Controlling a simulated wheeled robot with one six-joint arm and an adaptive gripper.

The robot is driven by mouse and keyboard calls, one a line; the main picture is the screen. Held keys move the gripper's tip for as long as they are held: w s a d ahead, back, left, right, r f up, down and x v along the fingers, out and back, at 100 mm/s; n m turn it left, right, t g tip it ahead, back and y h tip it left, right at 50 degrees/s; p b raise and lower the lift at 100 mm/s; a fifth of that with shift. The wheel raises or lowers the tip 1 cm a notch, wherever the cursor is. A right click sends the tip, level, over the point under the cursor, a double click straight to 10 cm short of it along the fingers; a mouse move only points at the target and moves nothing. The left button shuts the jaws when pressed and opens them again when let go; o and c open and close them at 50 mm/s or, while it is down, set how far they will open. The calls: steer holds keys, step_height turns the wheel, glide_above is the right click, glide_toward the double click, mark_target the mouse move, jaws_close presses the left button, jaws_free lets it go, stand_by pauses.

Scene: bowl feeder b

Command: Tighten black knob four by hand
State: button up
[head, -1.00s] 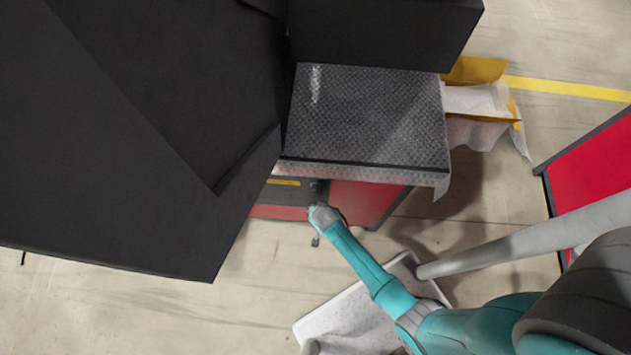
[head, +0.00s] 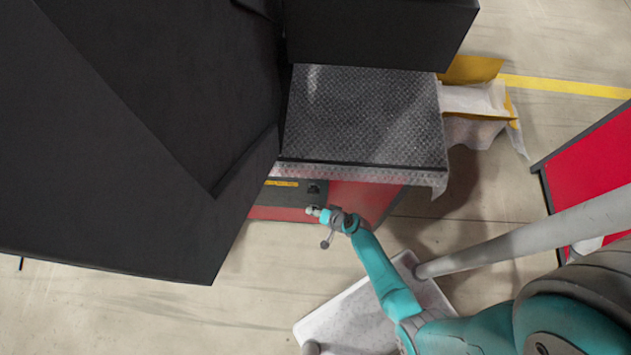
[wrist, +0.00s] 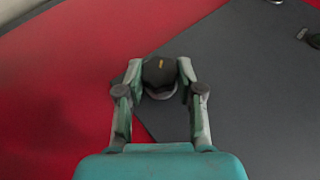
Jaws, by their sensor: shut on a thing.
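A black knob (wrist: 159,74) with a small yellow mark on its face sits between my fingertips in the wrist view, on the dark grey panel (wrist: 225,100). My gripper (wrist: 160,80) is shut on it from both sides. In the head view my gripper (head: 313,210) is at the front of the red and dark machine, below the platform edge; the held knob is too small to make out there. No number can be read on the knob, so I cannot tell which one it is.
Another dark knob (wrist: 314,40) shows at the wrist view's right edge. A dark fitting (head: 314,188) is on the machine front in the head view. The textured black platform (head: 365,110) overhangs above. A red cabinet (head: 590,185) stands right. Open floor (head: 270,285) lies in front.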

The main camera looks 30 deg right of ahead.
steer(key=shift+s+d+f+m+t+y, duration=0.15)
steer(key=shift+m+t+y, duration=0.1)
steer(key=shift+t+y, duration=0.35)
steer(key=shift+w+a+f+m+t+y, duration=0.1)
steer(key=shift+m+t+y, duration=0.15)
steer(key=shift+t+y, duration=0.3)
steer(key=shift+s+t+y, duration=0.1)
steer(key=shift+t+y, duration=0.35)
steer(key=shift+t, duration=0.1)
steer(key=shift+f+m+t+y, duration=0.1)
steer(key=shift+m+t+y, duration=0.2)
steer(key=shift+y, duration=0.1)
steer(key=o, duration=1.2)
steer(key=shift+c, duration=0.2)
steer(key=shift+d, duration=0.1)
steer(key=v, duration=1.2)
